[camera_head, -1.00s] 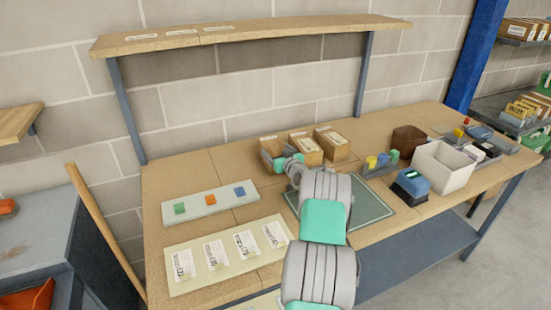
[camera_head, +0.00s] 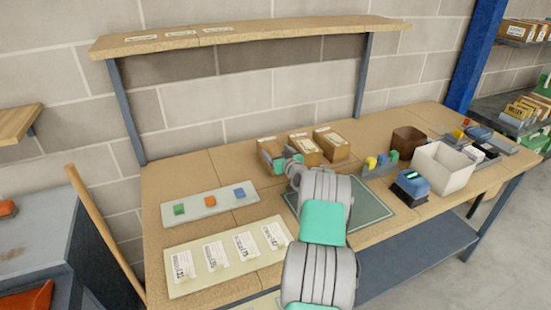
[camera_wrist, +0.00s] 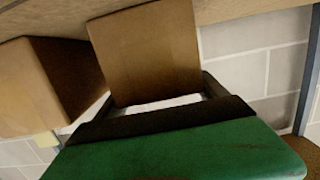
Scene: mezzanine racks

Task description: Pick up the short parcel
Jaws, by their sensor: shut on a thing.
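Three brown cardboard parcels stand side by side at the back middle of the bench in the head view. The left parcel, the lowest-looking one, I take as the short parcel (camera_head: 270,146). My gripper (camera_head: 273,160) is shut on it, one finger showing at its front. In the wrist view the short parcel (camera_wrist: 150,50) shows as a plain brown face just beyond my dark and green gripper body. The middle parcel (camera_head: 305,149) is close to its right, and the right parcel (camera_head: 331,143) stands beyond that. I cannot tell whether the short parcel is clear of the bench.
Another brown box (camera_wrist: 45,85) shows at the left of the wrist view. A green mat (camera_head: 368,212) lies under my arm. A tray with coloured blocks (camera_head: 210,203) and a label sheet (camera_head: 228,256) lie left. A white bin (camera_head: 444,168) stands right. A shelf (camera_head: 250,32) hangs above.

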